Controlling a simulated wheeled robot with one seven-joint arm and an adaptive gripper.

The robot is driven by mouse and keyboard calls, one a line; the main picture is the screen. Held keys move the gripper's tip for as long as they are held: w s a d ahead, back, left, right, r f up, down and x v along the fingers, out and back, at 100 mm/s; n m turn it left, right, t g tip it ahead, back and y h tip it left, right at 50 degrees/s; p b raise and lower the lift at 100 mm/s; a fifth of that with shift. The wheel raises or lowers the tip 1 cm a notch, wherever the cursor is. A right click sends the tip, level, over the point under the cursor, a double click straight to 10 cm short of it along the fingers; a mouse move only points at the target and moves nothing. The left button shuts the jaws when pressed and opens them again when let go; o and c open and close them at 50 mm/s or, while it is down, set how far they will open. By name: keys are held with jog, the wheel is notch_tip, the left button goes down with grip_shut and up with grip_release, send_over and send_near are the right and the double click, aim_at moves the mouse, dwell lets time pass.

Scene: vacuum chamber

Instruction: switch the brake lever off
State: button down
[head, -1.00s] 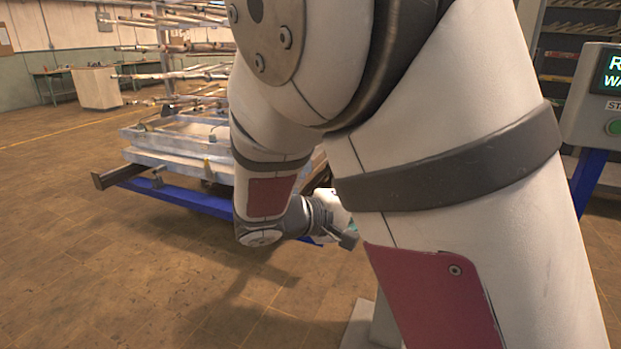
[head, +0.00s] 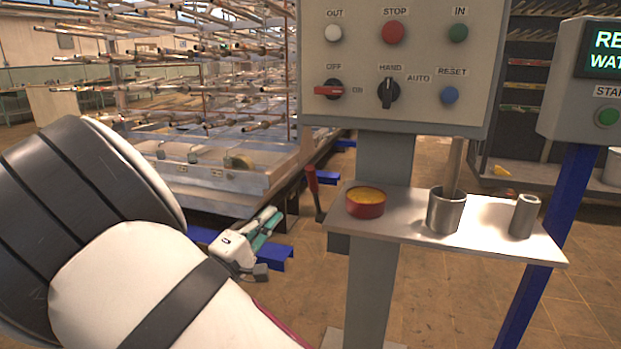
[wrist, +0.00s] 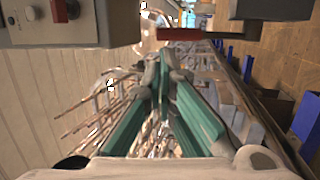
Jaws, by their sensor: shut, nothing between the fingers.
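A lever with a red handle (head: 312,180) and a dark lower shank stands left of the control panel's post, in the gap beside the small shelf. I take it for the brake lever; no label on it is readable. Its red handle also shows in the wrist view (wrist: 182,33), lying across the top of the picture beyond the fingertips. My gripper (head: 273,219), with teal finger pads, is left of and lower than the red handle in the head view, apart from it. In the wrist view its fingers (wrist: 162,62) come together at the tips and hold nothing.
A grey control panel (head: 365,60) with buttons and knobs is above the shelf (head: 400,228). The shelf holds a red tin (head: 366,203), a metal cup (head: 445,212) and a grey cylinder (head: 525,216). A loaded rack (head: 215,180) fills the left background.

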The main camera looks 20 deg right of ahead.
aim_at(307, 171)
jog(key=b+x, duration=0.3)
jog(key=x, duration=1.1)
jog(key=shift+w+d+b, duration=0.1)
jog(key=shift+w+b, duration=0.25)
jog(key=shift+r, duration=0.1)
jog(key=shift+w+d+r+p, duration=0.2)
jog(key=shift+w+p, duration=0.05)
jog(key=shift+p, duration=0.2)
jog(key=w+d+r+y+p, duration=0.1)
jog(key=p, duration=0.1)
jog(key=w+d+r+g+y+p, duration=0.1)
jog(key=w+d+r+g+p, duration=0.1)
jog(key=w+p, duration=0.1)
jog(key=shift+w+d+r+n+y+p, duration=0.1)
jog(key=shift+w+d+n+y+p, duration=0.1)
jog(key=shift+n+y+p, duration=0.2)
jog(key=shift+g+y, duration=0.3)
jog(key=w, duration=0.1)
jog(key=w+d, duration=0.2)
jog(key=shift+w+r, duration=0.2)
jog(key=shift+r, duration=0.1)
jog(key=shift+d, duration=0.1)
